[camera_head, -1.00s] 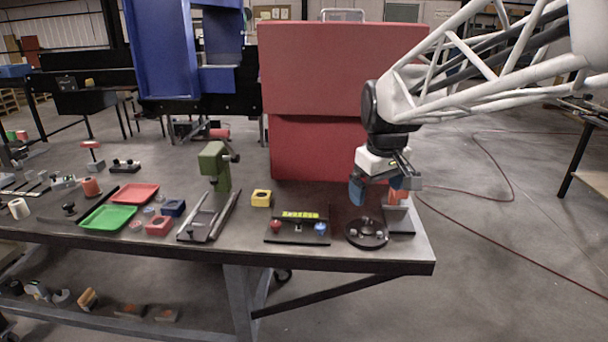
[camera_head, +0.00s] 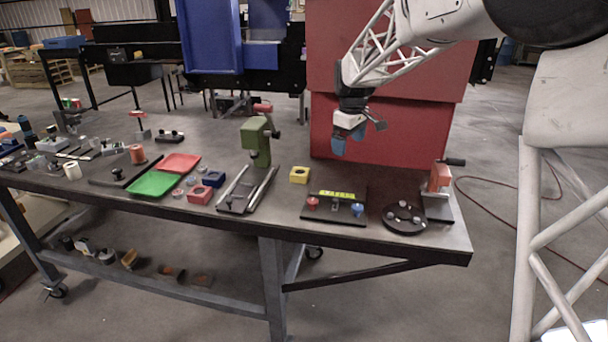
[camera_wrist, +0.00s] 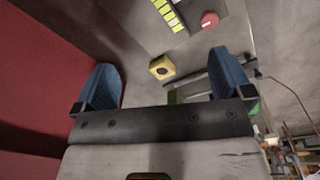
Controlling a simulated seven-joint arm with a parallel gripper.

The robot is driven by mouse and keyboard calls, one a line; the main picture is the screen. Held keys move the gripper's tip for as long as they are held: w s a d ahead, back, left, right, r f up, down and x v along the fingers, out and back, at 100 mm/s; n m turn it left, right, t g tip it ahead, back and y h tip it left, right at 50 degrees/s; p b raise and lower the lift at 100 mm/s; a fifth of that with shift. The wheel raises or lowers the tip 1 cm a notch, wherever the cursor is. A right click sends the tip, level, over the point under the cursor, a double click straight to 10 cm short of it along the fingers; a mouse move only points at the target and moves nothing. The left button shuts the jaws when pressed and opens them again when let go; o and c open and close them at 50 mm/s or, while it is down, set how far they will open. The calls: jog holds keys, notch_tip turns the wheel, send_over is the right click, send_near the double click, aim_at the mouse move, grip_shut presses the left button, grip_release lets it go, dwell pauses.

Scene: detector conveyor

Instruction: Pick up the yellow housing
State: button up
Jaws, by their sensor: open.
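The yellow housing (camera_head: 299,175) is a small square block with a round dark hole in its top. It sits on the dark bench between the green press and the black panel with the yellow strip. In the wrist view the housing (camera_wrist: 162,68) shows beyond and between the two blue fingers, apart from both. My gripper (camera_head: 345,140) hangs above the back of the bench, up and to the right of the housing. Its blue fingers (camera_wrist: 165,85) are spread wide with nothing between them.
The black panel (camera_head: 320,212) with red and blue knobs stands right of the housing. The green press (camera_head: 257,142) and its rails (camera_head: 240,203) are to the left. A red cabinet (camera_head: 385,130) rises close behind. A round black fixture (camera_head: 404,218) and red clamp (camera_head: 440,178) are further right.

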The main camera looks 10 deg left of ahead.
jog(key=w+a+f+n, duration=0.3)
jog(key=w+a+f, duration=0.3)
jog(key=w+a, duration=0.25)
jog(key=n, duration=0.2)
send_over(300, 172)
jog(key=shift+g, duration=0.4)
jog(key=f, duration=0.6)
jog(key=shift+s+f, duration=0.25)
jog(key=shift+f, duration=0.05)
jog(key=shift+f, duration=0.15)
jog(key=shift+f, duration=1.15)
jog(key=shift+f, duration=0.15)
jog(key=shift+w+f, duration=0.1)
jog(key=shift+f, duration=2.35)
